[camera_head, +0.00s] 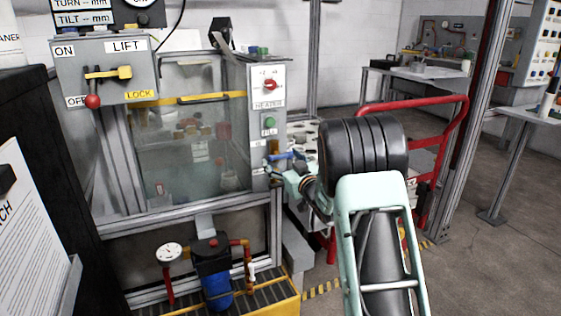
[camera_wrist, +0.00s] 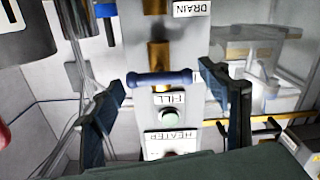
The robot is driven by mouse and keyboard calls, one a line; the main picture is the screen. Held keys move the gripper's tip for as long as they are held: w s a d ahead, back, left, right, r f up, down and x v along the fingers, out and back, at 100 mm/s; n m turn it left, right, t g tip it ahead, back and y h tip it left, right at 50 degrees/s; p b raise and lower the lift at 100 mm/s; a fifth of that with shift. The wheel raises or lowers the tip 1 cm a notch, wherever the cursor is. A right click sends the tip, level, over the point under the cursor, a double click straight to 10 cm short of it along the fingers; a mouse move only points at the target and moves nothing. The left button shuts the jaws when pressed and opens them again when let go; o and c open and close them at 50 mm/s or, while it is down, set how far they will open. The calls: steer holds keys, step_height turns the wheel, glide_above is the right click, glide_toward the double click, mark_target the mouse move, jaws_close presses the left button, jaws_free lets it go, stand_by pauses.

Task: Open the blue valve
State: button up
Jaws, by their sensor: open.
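The blue valve (camera_wrist: 160,79) is a blue bar handle lying crosswise over a brass pipe on a grey panel. In the wrist view it shows between the two dark fingers of my gripper (camera_wrist: 162,80), one finger beyond each end of the bar. The fingers are open, and I see no clear contact with the handle.
A green FILL button (camera_wrist: 171,116) and the red HEATER knob (camera_head: 270,85) are on the same panel. A glass-fronted tank (camera_head: 190,130) stands left of it. A red cart (camera_head: 440,135) stands behind my arm. Bare floor lies to the right.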

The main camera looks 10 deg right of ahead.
steer(key=shift+x, duration=0.8)
steer(key=c, duration=0.9)
